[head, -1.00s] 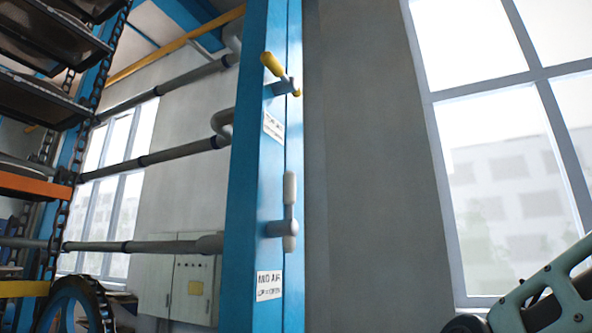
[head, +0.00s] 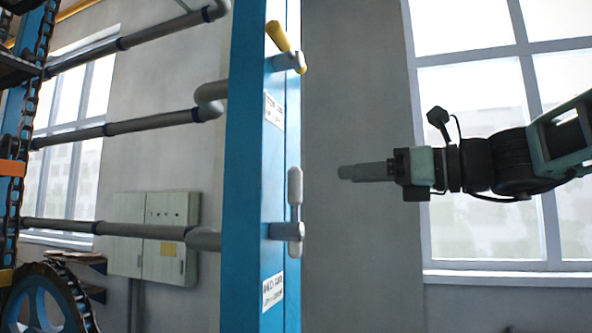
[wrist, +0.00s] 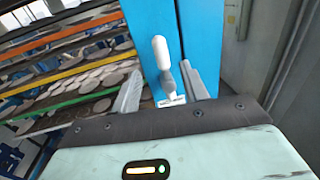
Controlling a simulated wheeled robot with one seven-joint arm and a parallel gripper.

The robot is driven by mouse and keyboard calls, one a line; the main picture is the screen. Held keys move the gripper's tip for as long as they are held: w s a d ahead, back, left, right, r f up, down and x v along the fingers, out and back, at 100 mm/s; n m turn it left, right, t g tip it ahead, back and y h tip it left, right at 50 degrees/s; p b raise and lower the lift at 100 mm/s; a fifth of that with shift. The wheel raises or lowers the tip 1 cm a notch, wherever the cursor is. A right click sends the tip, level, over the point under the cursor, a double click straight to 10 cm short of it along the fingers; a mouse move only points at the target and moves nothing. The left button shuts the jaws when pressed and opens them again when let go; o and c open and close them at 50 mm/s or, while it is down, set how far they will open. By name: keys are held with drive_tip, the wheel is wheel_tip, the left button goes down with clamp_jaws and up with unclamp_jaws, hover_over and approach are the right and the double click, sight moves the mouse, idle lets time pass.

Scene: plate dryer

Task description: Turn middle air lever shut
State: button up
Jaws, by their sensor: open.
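The middle air lever has a pale grey-white handle (head: 295,186) that points straight up from a grey pivot on the blue column (head: 248,170). A white label (head: 272,290) sits below it. My gripper (head: 342,172) is to the right of the lever at handle height, pointing left, with a visible gap between them. In the wrist view my gripper (wrist: 161,70) is open, and the lever's white handle (wrist: 160,50) shows ahead, between the two grey fingers in the picture. Nothing is held.
A yellow-handled lever (head: 278,36) sits higher on the column, tilted up and left. Grey pipes (head: 130,228) run to the column from the left. A wall cabinet (head: 155,235) stands behind. Racks with plates (wrist: 85,80) show left in the wrist view. Space right of the column is open.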

sight(301, 179)
drive_tip(key=p+x, duration=0.4)
drive_tip(key=x, duration=0.8)
drive_tip(key=shift+f, duration=0.1)
clamp_jaws()
